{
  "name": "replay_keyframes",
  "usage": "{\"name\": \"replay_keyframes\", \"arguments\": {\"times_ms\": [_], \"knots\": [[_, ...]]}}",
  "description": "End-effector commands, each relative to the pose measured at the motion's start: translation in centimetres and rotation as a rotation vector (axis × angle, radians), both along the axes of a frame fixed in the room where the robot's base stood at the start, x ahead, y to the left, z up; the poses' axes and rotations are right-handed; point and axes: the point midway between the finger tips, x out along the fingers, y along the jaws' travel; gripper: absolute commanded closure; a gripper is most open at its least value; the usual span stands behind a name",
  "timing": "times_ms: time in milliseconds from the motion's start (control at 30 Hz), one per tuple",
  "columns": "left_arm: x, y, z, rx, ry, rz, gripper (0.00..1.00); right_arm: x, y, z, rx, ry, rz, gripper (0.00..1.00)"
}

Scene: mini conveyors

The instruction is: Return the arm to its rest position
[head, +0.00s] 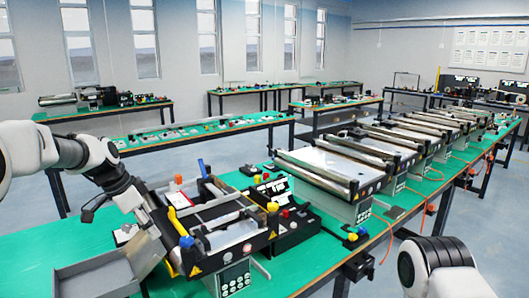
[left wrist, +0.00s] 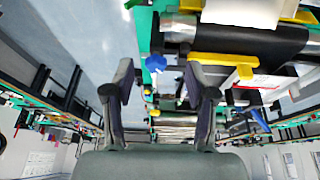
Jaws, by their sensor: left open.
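My left arm comes in from the left in the head view, bent down toward the near end of the green table. My left gripper (head: 143,213) is beside the left side of the nearest mini conveyor (head: 225,237), above a grey open tray (head: 85,275). In the left wrist view, the two dark fingers of the left gripper (left wrist: 160,92) stand wide apart with nothing between them. A blue knob (left wrist: 155,62) shows beyond the fingers. Whether the gripper touches the conveyor frame cannot be told. My right gripper is out of view; only a white part of mine shows at the lower right.
A control box with buttons (head: 270,190) stands behind the nearest conveyor. More conveyors (head: 330,168) line the green table (head: 30,255) toward the far right. Side tables with small parts stand at the back. The green surface left of the tray is bare.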

Motion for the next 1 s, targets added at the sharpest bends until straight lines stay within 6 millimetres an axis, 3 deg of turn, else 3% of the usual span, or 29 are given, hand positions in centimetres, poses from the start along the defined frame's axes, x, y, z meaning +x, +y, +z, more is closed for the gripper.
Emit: {"name": "replay_keyframes", "arguments": {"times_ms": [267,467,567,667,800,867,900,1000], "knots": [[-1.6,-0.9,-7.8,0.009,0.13,-0.017,0.44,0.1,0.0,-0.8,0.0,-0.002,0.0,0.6],[-5.6,-1.9,-15.6,0.021,0.288,-0.041,0.44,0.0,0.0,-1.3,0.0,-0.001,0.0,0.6],[-8.9,-2.5,-20.8,0.038,0.38,-0.048,0.44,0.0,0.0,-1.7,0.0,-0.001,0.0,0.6],[-13.9,-3.0,-27.4,0.07,0.489,-0.027,0.44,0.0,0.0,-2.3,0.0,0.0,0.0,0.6],[-23.7,-3.3,-36.6,0.157,0.628,0.065,0.44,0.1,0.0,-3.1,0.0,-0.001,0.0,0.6],[-28.6,-3.3,-39.8,0.202,0.672,0.124,0.44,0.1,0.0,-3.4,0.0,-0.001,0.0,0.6],[-32.1,-3.3,-41.5,0.235,0.693,0.17,0.44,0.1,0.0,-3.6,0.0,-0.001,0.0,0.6],[-41.1,-3.0,-44.0,0.316,0.697,0.338,0.44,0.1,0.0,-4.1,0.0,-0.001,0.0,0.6]]}}
